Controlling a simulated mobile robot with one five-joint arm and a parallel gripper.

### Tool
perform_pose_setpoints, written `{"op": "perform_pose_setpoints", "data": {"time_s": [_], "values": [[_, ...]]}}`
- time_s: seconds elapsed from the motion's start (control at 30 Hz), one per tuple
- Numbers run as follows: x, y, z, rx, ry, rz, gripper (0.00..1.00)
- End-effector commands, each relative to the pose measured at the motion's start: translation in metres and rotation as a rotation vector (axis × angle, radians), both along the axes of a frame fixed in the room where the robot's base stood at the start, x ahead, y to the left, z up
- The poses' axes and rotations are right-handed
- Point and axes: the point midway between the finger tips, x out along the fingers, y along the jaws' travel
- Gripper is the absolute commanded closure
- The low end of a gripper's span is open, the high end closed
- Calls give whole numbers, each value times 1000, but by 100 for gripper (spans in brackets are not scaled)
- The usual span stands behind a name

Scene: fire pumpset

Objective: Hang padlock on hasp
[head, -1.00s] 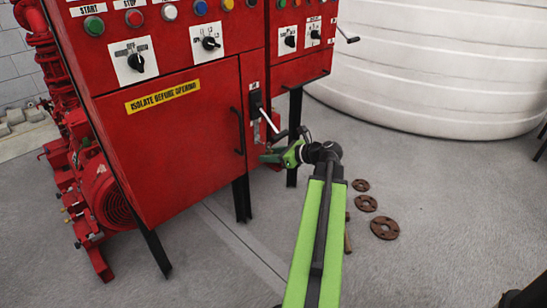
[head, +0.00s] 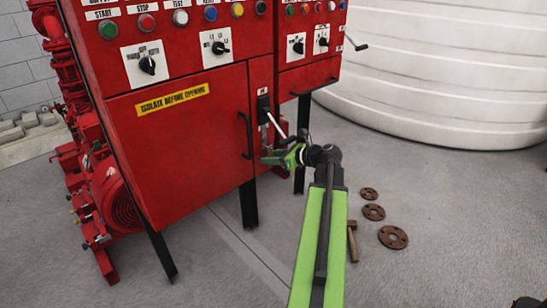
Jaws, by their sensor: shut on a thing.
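My gripper (head: 272,158) is at the lower right part of the red cabinet (head: 185,150), right of its black door handle. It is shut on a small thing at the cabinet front. The padlock is too small and too covered by the gripper to make out clearly. The isolator switch (head: 263,108) is above the gripper, with a pale lever (head: 277,125) slanting down to the right. I cannot make out the hasp. Whether the padlock touches it cannot be told.
The cabinet stands on black legs (head: 248,204). Several rusty flanges (head: 393,237) and a hammer (head: 352,241) lie on the floor to the right. A large white tank (head: 440,75) stands behind. Red pump parts (head: 105,195) are at left. Floor in front is clear.

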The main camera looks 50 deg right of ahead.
Motion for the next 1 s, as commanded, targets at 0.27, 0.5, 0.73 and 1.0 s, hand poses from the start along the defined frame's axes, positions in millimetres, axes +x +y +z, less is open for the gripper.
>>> {"op": "perform_pose_setpoints", "data": {"time_s": [0.27, 0.5, 0.73, 1.0], "values": [[12, -1, 1, -3, -10, 0, 100], [13, -2, 1, -2, -11, 0, 46], [-6, -4, 12, -3, -11, -2, 39], [-80, -16, 43, -3, -10, -4, 39]]}}
